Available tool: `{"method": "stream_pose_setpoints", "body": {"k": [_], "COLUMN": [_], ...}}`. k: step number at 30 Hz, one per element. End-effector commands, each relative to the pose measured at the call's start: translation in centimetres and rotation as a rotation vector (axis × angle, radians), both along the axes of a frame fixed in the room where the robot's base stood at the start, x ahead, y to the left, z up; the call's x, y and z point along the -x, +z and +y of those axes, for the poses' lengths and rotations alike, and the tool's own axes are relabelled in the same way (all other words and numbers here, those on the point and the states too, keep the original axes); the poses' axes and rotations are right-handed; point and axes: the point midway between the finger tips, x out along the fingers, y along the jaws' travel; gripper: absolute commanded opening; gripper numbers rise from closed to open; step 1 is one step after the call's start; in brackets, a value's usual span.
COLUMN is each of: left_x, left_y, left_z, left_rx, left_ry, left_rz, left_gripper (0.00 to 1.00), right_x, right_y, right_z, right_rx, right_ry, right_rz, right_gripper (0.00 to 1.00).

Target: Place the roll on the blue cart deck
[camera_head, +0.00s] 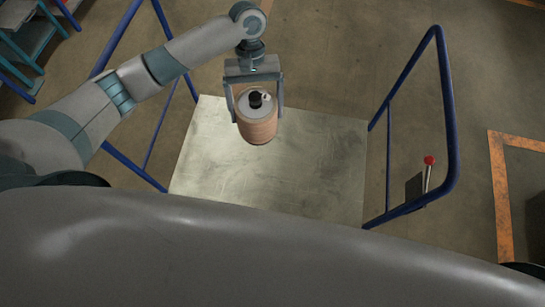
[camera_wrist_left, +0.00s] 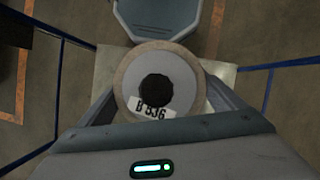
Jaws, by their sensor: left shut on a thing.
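The roll (camera_head: 257,128) is a tan cylinder with a grey top face and a black knob in its middle. My left gripper (camera_head: 257,108) is shut on the roll, one finger on each side, and holds it upright over the cart deck. The gap between roll and deck is hard to judge. The cart deck (camera_head: 315,165) is a bare, pale metallic plate between blue rails. My right gripper is not in view.
Blue tube rails (camera_head: 447,105) rise at the right of the deck and others (camera_head: 128,163) at its left. A red-knobbed lever (camera_head: 428,172) stands by the right rail. Blue-framed shelving (camera_head: 28,45) is at the upper left. Orange floor markings (camera_head: 500,190) lie at the right.

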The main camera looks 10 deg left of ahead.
Motion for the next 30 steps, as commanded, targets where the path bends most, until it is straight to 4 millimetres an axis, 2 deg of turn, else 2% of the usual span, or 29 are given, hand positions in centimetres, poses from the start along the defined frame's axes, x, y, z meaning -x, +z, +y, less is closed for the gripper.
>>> {"method": "stream_pose_setpoints", "body": {"k": [1,3,8,11,16,20,23,26,30], "left_x": [-1.1,-2.6,-5.9,-7.9,-10.5,-11.3,-11.0,-10.2,-8.1], "left_y": [-0.3,-1.1,-3.2,-5.0,-9.2,-13.0,-16.2,-19.5,-23.9], "left_z": [-1.2,-2.4,-4.6,-5.7,-6.6,-6.7,-6.5,-6.4,-6.2], "left_rx": [0.007,0.006,0.006,0.006,0.003,0.002,0.0,0.001,-0.002], "left_ry": [0.055,0.136,0.344,0.495,0.772,0.966,1.106,1.232,1.379], "left_rz": [0.001,0.003,0.004,0.007,0.009,0.009,0.01,0.01,0.01], "left_gripper": [0.26,0.26,0.26,0.26,0.26,0.26,0.26,0.26,0.26], "right_x": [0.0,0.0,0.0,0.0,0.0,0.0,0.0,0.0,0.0], "right_y": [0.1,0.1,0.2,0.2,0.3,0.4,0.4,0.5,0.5], "right_z": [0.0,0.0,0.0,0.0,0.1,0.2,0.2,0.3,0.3], "right_rx": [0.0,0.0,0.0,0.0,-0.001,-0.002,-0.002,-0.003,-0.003], "right_ry": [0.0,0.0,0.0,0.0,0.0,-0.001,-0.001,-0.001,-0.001], "right_rz": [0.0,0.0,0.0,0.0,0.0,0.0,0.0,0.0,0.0], "right_gripper": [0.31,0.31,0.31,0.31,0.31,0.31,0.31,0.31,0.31]}}
